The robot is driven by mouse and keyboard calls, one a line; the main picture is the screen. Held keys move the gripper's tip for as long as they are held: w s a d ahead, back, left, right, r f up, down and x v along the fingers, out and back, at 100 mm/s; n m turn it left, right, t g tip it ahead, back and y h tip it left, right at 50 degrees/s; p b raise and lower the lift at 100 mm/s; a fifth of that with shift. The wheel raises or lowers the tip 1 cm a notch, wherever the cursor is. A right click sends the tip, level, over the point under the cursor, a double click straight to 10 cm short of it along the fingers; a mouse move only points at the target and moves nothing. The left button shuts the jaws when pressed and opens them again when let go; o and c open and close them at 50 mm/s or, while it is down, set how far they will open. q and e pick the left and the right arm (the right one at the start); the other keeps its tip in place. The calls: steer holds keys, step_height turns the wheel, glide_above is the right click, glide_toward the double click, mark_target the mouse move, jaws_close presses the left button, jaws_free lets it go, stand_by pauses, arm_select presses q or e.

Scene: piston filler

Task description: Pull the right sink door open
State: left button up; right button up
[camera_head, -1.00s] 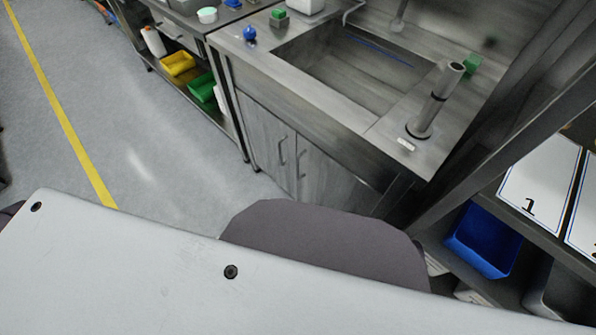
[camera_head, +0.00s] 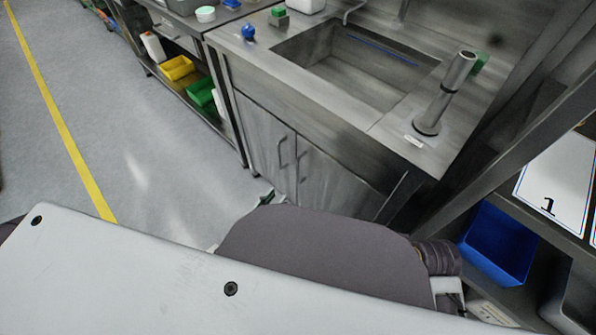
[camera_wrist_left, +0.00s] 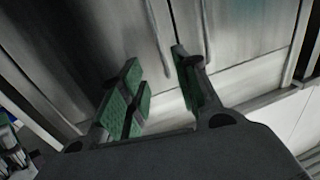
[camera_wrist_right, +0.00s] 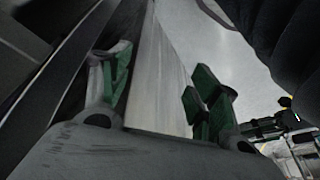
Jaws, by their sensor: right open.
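The right sink door (camera_head: 332,184) is a grey cabinet panel below the sink, shut, with a vertical bar handle (camera_head: 301,166) near its left edge. The left sink door (camera_head: 262,138) beside it is also shut and has its own handle (camera_head: 283,151). My left gripper (camera_wrist_left: 158,85) is open and empty, facing both doors; the handles rise beyond its fingertips. In the head view only a bit of my left gripper (camera_head: 266,198) shows, the rest hidden behind my body. My right gripper (camera_wrist_right: 162,88) is open; a pale grey panel lies beyond its fingers, and I cannot tell which.
A shelf with a blue bin (camera_head: 499,243) and a numbered white sheet (camera_head: 556,185) is at right. Yellow (camera_head: 176,68) and green bins sit at left. The floor at left is clear.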

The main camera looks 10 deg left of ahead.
arm_select(q)
steer(key=shift+w, duration=0.15)
arm_select(e)
steer(key=shift+f, duration=0.1)
arm_select(q)
steer(key=b, duration=0.4)
glide_above(298, 182)
steer(key=shift+w+a, duration=0.1)
steer(key=shift+w, duration=0.2)
arm_select(e)
step_height(298, 182, down, 9)
steer(key=w+a+t+y, duration=0.1)
steer(key=a, duration=0.1)
steer(key=shift+w+a+r, duration=0.2)
steer(key=shift+a, duration=0.1)
arm_select(q)
jaws_close()
arm_select(e)
steer(key=shift+r, duration=0.1)
